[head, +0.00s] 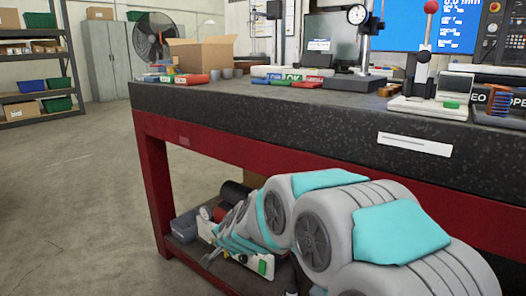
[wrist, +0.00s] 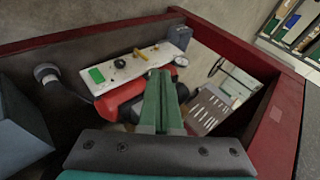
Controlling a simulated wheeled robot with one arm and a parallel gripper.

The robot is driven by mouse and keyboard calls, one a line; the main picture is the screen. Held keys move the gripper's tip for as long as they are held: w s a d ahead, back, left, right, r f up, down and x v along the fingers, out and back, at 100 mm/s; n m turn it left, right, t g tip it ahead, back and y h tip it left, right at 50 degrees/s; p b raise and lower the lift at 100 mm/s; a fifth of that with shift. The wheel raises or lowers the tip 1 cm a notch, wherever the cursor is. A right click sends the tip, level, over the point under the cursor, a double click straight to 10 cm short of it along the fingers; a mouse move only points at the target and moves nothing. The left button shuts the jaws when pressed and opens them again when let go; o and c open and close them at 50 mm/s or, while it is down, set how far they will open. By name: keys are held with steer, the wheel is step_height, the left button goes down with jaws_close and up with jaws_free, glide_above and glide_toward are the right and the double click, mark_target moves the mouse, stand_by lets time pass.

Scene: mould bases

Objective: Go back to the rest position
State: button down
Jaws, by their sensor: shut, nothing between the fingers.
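My arm (head: 310,225) reaches down in front of the dark stone-topped table (head: 230,100), towards the low shelf between its red legs. In the wrist view my gripper (wrist: 160,76) points forward with its two green fingers together and nothing between them. In the head view the fingertips are hard to make out behind my arm links.
Red frame bars (wrist: 275,130) run close around the shelf space. A slotted metal plate (wrist: 212,108) lies right of the fingers, a blue-grey bin (wrist: 18,140) at left. Open floor (head: 75,190) lies left.

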steer(key=s+d+r+n+g+h+p, duration=0.1)
steer(key=s+d+n+g, duration=0.1)
steer(key=s+d, duration=0.7)
steer(key=s+d+n+g+h+p, duration=0.1)
steer(key=s+d, duration=0.8)
steer(key=s, duration=1)
steer(key=s+d+r+n+g+h+p, duration=0.1)
steer(key=s+d+n+g, duration=0.4)
steer(key=s, duration=0.9)
steer(key=d+g+h, duration=0.1)
steer(key=d+g, duration=0.1)
steer(key=d, duration=0.2)
steer(key=shift+s+r+h, duration=0.3)
steer(key=shift+s+r, duration=0.05)
steer(key=shift+d, duration=0.1)
